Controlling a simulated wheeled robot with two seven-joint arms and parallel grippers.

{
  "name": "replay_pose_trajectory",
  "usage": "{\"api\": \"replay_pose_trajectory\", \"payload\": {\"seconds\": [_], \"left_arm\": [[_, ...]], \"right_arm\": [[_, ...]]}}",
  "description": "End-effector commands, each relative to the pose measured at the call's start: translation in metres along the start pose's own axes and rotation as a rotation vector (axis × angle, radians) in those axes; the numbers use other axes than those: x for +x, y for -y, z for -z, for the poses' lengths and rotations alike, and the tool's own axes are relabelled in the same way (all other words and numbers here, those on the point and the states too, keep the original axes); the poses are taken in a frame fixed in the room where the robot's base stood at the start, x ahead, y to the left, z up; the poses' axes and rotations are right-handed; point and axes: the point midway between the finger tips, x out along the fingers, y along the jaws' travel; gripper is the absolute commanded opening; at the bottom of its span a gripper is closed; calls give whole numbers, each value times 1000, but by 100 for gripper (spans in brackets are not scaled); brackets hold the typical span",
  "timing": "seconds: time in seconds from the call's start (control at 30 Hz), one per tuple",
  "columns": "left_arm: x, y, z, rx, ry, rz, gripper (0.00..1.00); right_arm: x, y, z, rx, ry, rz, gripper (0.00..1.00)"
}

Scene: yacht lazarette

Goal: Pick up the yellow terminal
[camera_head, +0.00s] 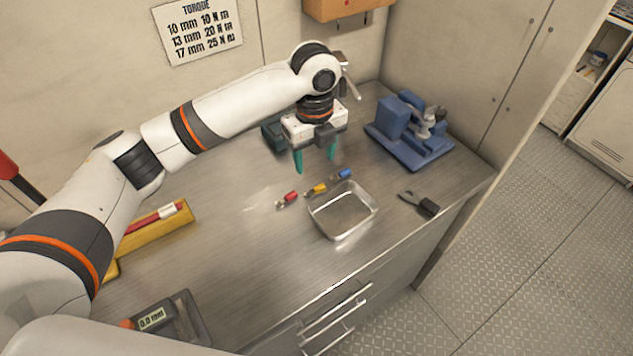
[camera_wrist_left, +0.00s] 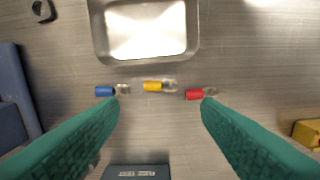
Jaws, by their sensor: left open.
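The yellow terminal (camera_head: 317,189) lies on the steel bench between the red terminal (camera_head: 288,199) and the blue terminal (camera_head: 342,174), close to the rim of the metal tray (camera_head: 323,231). In the left wrist view the yellow terminal (camera_wrist_left: 153,86) lies between the blue terminal (camera_wrist_left: 105,91) and the red terminal (camera_wrist_left: 195,94). My left gripper (camera_head: 315,163) is open and empty, above the bench and behind the terminals. Its green fingers (camera_wrist_left: 160,118) spread to either side below the row in the wrist view. My right gripper is not in view.
A blue machine (camera_head: 408,130) stands at the back right. A dark tool (camera_head: 419,203) lies right of the tray. A dark box (camera_wrist_left: 137,172) marked FUSE TEST sits behind the gripper. A yellow holder (camera_head: 156,228) and a gauge (camera_head: 152,318) are at the left.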

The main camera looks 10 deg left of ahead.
Motion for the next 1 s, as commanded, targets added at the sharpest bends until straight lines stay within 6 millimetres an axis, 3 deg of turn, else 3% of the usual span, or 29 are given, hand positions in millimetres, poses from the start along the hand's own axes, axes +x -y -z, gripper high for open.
{"api": "replay_pose_trajectory", "payload": {"seconds": [0.17,0.43,0.7,1.0], "left_arm": [[29,0,0,-2,2,2,58],[50,2,-1,-2,1,3,58],[88,3,-2,-2,0,0,58],[92,3,-2,-1,-1,-1,57]], "right_arm": [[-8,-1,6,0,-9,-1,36],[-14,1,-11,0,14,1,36],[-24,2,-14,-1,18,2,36],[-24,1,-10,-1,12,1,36]]}}
